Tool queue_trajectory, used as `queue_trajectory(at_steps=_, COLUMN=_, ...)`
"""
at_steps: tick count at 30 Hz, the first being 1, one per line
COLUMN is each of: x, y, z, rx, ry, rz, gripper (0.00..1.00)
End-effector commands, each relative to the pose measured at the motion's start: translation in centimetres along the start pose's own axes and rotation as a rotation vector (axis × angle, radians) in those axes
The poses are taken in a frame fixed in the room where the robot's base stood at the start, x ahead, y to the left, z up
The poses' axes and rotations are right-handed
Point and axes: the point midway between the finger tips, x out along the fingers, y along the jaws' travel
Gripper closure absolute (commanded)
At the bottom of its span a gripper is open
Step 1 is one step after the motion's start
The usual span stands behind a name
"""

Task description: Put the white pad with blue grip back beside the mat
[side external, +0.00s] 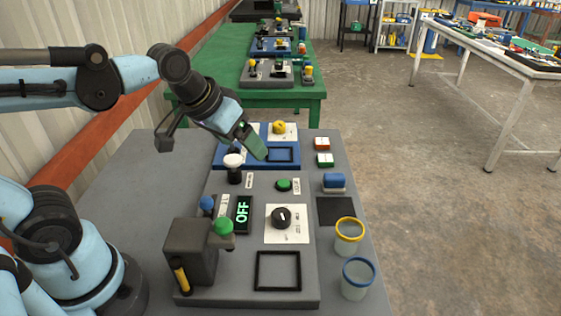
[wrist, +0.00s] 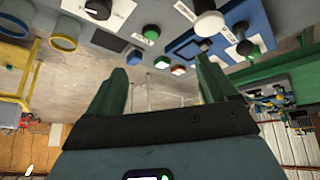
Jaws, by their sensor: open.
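The white pad with blue grip (side external: 334,182) sits upright on the grey table, just behind the black mat (side external: 337,211) and apart from my gripper. In the wrist view the blue grip (wrist: 134,56) shows near the left finger's tip, and the mat (wrist: 108,41) is up and left of it. My gripper (side external: 258,150) is over the blue panel, left of and behind the pad. Its two green fingers (wrist: 162,66) are spread apart with nothing between them.
Yellow-rimmed (side external: 348,238) and blue-rimmed (side external: 358,278) cups stand in front of the mat. The grey panel with a black knob (side external: 281,217) and an OFF display (side external: 242,214) lies to the left.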

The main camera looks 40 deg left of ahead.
Motion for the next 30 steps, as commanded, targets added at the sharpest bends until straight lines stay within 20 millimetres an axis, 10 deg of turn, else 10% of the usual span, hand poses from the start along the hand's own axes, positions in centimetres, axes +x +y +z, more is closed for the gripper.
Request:
queue_trajectory(at_steps=8, x=0.7, y=-1.1, z=3.7, rx=0.099, ry=0.076, rz=-0.007, gripper=0.15)
queue_trajectory(at_steps=30, x=0.8, y=-1.1, z=3.8, rx=0.106, ry=0.081, rz=-0.007, gripper=0.15)
